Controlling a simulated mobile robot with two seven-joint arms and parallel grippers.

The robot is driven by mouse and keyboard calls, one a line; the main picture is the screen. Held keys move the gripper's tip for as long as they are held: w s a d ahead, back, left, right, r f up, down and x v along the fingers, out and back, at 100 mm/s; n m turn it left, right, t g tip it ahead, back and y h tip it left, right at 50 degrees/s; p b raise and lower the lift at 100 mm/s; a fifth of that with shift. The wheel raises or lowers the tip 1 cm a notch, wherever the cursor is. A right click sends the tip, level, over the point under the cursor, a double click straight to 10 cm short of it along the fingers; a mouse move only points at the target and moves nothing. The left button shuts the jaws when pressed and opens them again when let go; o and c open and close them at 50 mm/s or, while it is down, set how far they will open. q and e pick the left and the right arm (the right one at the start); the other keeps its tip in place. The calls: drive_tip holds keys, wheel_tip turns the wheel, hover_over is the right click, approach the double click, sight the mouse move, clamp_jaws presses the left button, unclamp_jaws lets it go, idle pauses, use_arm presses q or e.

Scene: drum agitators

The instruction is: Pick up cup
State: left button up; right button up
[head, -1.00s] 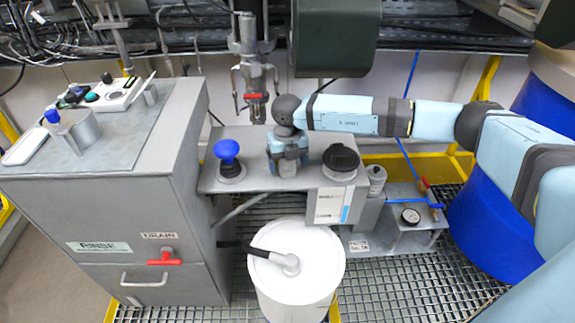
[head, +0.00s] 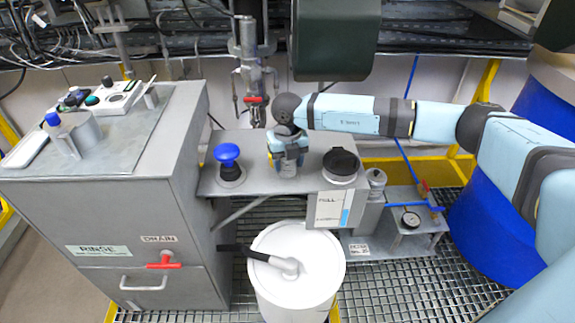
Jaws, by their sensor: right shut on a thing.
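My right arm comes in from the right, and its wrist points down over the grey metal shelf (head: 255,180). My right gripper (head: 287,158) is shut on a small greyish cup (head: 288,169). The cup shows only in part below the fingers, and the rest is hidden by the gripper. It is upright between the blue knob and the black-capped container. I cannot tell whether its bottom touches the shelf. My left gripper is not in view.
A blue knob (head: 227,153) stands left of the gripper, and a black-capped container (head: 341,165) right of it. A metal mixer with a red handle (head: 252,99) hangs behind. A white drum (head: 297,265) stands in front, beside the grey rinse cabinet (head: 130,210).

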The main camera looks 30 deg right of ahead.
drive_tip(key=shift+s+a+r, duration=0.1)
drive_tip(key=shift+s+r, duration=0.05)
drive_tip(key=shift+r, duration=0.35)
drive_tip(key=shift+s+a+r, duration=0.1)
drive_tip(key=shift+r, duration=0.4)
drive_tip(key=s+a+b, duration=0.1)
drive_tip(key=s+a, duration=0.3)
drive_tip(key=s, duration=0.3)
drive_tip(key=s+a, duration=0.3)
drive_tip(key=s, duration=0.5)
drive_tip(key=w+r+m, duration=0.1)
drive_tip(key=w+m, duration=0.3)
drive_tip(key=m, duration=0.7)
drive_tip(key=w+d+r+m, duration=0.15)
drive_tip(key=w+m, duration=0.25)
drive_tip(key=m, duration=0.8)
drive_tip(key=w+r+m, duration=0.2)
drive_tip(key=w+m, duration=0.2)
drive_tip(key=m, duration=0.7)
use_arm(q)
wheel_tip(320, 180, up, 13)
drive_tip(key=p, duration=1.6)
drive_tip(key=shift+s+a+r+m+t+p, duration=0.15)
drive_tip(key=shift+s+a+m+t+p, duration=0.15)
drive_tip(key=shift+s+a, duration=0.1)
use_arm(e)
drive_tip(key=s+r, duration=1)
drive_tip(key=r, duration=0.2)
drive_tip(key=shift+s+a+r, duration=0.15)
drive_tip(key=shift+s+r, duration=0.15)
